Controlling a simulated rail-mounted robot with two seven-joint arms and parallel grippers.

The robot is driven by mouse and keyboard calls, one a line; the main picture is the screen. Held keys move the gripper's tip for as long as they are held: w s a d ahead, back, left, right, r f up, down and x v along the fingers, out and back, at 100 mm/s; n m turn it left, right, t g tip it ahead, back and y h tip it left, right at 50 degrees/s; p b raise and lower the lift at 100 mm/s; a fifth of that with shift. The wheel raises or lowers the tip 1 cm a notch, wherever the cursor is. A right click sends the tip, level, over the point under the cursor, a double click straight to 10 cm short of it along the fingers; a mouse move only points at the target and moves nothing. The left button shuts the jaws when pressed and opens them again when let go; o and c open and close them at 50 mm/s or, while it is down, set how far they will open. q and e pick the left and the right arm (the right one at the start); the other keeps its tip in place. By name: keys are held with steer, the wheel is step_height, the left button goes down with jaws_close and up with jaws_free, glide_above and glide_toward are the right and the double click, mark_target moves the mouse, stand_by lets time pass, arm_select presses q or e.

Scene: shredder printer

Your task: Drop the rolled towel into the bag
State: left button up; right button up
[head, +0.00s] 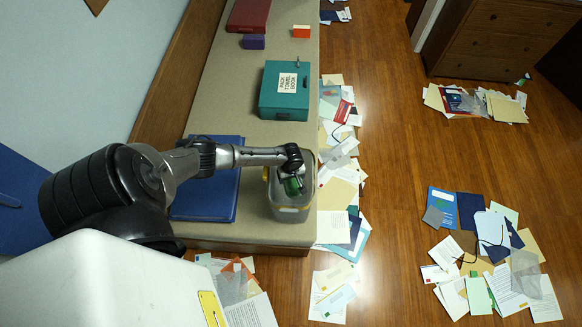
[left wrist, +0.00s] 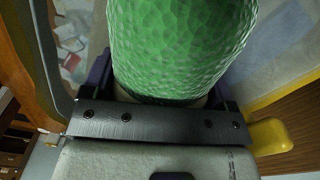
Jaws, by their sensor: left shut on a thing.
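The rolled towel (left wrist: 185,45) is green with a bumpy texture and fills the upper middle of the left wrist view. It also shows as a small green patch in the head view (head: 292,187). My left gripper (head: 291,178) is shut on the towel, over the mouth of the bag. The bag (head: 291,214) is a grey, see-through container with yellow trim, at the front right of the bench. Its yellow trim shows at the right of the left wrist view (left wrist: 268,137). How deep the towel sits in the bag's mouth is hard to tell. My right gripper is out of view.
A dark blue folder (head: 205,205) lies left of the bag. A teal box (head: 285,92) labelled "PACK TOWEL BOOK" stands behind. A red box (head: 248,15), a purple block (head: 253,41) and an orange block (head: 301,31) are farther back. Papers (head: 342,190) litter the floor.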

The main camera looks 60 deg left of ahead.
arm_select(q)
step_height(320, 180, down, 11)
steer(key=b, duration=0.7)
steer(key=shift+f+b, duration=0.1)
steer(key=shift+b, duration=0.3)
stand_by(0.5)
steer(key=shift+f, duration=0.1)
steer(key=shift+f+b, duration=1.6)
steer(key=shift+f, duration=0.35)
steer(key=o, duration=0.9)
